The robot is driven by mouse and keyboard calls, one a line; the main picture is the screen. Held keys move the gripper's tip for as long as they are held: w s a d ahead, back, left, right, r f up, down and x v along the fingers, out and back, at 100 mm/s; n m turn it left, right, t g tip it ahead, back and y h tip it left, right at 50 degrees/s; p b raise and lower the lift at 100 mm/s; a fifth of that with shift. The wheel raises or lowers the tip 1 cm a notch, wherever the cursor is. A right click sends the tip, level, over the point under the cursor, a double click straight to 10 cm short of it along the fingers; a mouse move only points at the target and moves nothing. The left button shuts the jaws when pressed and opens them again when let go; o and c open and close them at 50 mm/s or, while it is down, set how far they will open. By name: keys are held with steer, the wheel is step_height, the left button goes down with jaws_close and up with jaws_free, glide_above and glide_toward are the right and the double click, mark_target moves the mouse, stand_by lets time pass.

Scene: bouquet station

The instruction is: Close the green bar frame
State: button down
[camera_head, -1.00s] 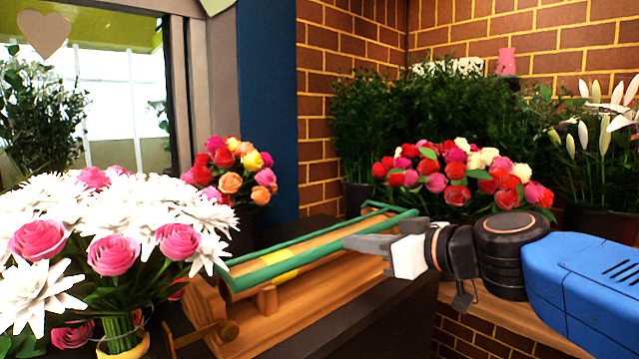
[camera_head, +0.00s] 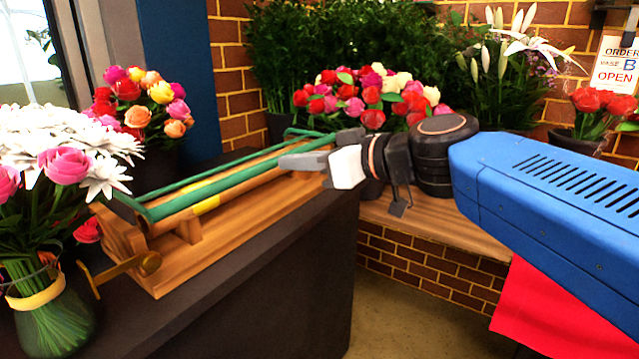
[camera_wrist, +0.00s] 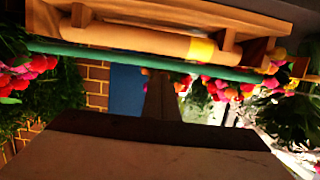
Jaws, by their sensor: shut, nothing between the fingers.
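The green bar frame (camera_head: 245,178) lies along a wooden stand (camera_head: 190,253), its long front bar running beside a tan roll (camera_head: 172,224) with a yellow band (camera_head: 206,203). Thin green side pieces reach back from both ends. My gripper (camera_head: 287,161) is shut and empty, its fingertips at the front bar towards its right end; I cannot tell whether they touch. In the wrist view, the green bar (camera_wrist: 150,62) crosses above the large, close gripper body, with the roll (camera_wrist: 140,40) and yellow band beyond it.
The stand sits on a dark counter (camera_head: 270,262). A glass vase (camera_head: 50,318) with white and pink flowers stands close at its left, near a brass crank (camera_head: 150,263). Bouquets (camera_head: 360,95) stand behind, and a wooden ledge (camera_head: 440,226) is at the right.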

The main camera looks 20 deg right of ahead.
steer(key=shift+s+d+f, duration=0.45)
steer(key=shift+s, duration=0.25)
steer(key=shift+s+d+f, duration=0.45)
steer(key=shift+s+f, duration=0.05)
steer(key=shift+s, duration=0.15)
steer(key=shift+s+d+f, duration=0.45)
steer(key=shift+s, duration=0.25)
steer(key=s+d+f+m+g+h, duration=0.2)
steer(key=s+d+f, duration=0.1)
steer(key=f, duration=0.5)
steer(key=s+d+f+m+g+h, duration=0.2)
steer(key=s+f+g+h, duration=0.1)
steer(key=f, duration=0.5)
steer(key=s+d+f+m+g+h, duration=0.2)
steer(key=s+d+f+h, duration=0.1)
steer(key=f, duration=0.5)
steer(key=shift+s+d+f+m+g, duration=0.3)
steer(key=shift+s+f+m+g, duration=0.05)
steer(key=shift+f+m+g, duration=0.05)
